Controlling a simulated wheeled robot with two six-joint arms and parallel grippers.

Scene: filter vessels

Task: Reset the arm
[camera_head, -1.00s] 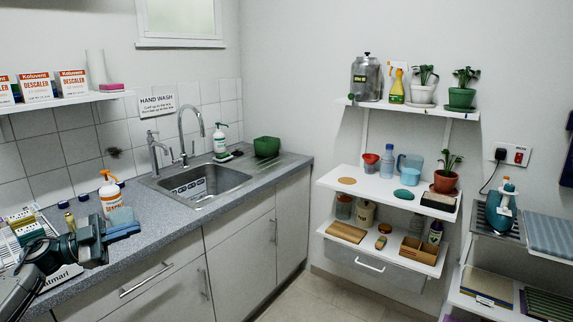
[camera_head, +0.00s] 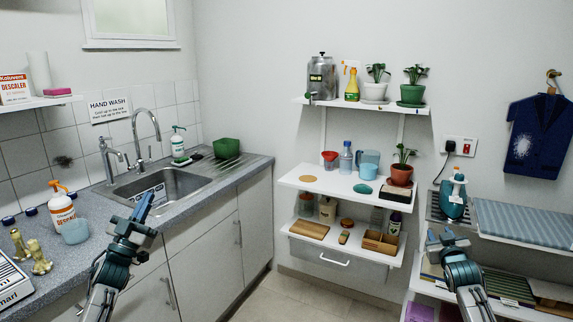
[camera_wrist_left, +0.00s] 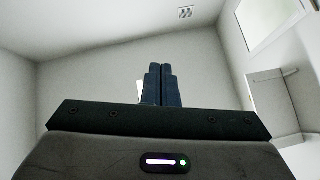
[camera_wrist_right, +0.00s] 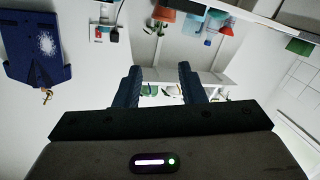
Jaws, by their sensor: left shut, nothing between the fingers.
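My left gripper (camera_head: 143,205) is raised in front of the counter and sink in the head view. Its fingers are together and empty, and they also show closed in the left wrist view (camera_wrist_left: 161,84). My right gripper (camera_head: 441,238) is at the lower right, in front of the low shelves. In the right wrist view its fingers (camera_wrist_right: 160,84) stand apart with nothing between them, and the wall and shelves show beyond. Both arms come up from the bottom edge of the head view.
The counter (camera_head: 92,237) at left holds a descaler spray bottle (camera_head: 62,208), a clear blue cup (camera_head: 75,231) and brass fittings (camera_head: 39,257). White shelves (camera_head: 343,184) with plants and vessels stand at the back wall. Floor (camera_head: 300,290) between counter and shelves is clear.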

